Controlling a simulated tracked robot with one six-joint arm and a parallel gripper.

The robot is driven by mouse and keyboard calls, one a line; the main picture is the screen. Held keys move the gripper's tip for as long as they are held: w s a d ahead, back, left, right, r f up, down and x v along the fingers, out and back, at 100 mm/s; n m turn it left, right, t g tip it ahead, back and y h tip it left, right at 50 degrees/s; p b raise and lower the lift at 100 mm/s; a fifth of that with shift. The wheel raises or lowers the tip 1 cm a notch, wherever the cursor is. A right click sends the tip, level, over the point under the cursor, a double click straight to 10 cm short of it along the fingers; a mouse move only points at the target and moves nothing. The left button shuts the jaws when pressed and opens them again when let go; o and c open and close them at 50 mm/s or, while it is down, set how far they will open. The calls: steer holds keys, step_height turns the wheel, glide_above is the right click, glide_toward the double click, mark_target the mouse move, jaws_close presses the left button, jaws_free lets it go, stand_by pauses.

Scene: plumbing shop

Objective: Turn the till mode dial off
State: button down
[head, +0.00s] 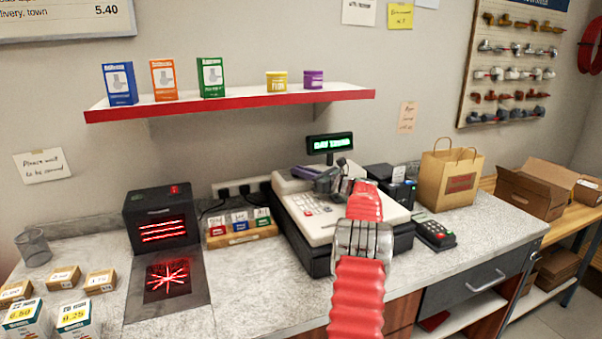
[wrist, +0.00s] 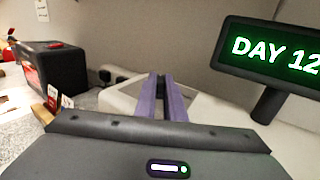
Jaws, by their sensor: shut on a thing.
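The till (head: 305,207), a cream and black cash register, stands on the counter; its pale casing also shows in the wrist view (wrist: 212,108). Its green-lit display (head: 330,143) stands on a post at the back and begins with "DAY" in the wrist view (wrist: 275,50). My gripper (head: 304,173) is at the upper left of the till's top. Its two purple fingers (wrist: 166,82) are close together, shut on the till mode dial. The dial itself is hidden at the fingertips, so its setting cannot be read.
A black scanner box (head: 160,218) with red lights and a wooden tray of cards (head: 240,238) stand left of the till. A card terminal (head: 434,235) and a paper bag (head: 450,180) are to its right. A red-edged shelf (head: 235,103) hangs above.

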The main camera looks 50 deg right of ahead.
steer(key=shift+f, duration=0.3)
steer(key=c, duration=1.8)
jaws_free()
steer(key=shift+c, duration=0.2)
steer(key=s, duration=1.4)
steer(key=shift+r, duration=0.25)
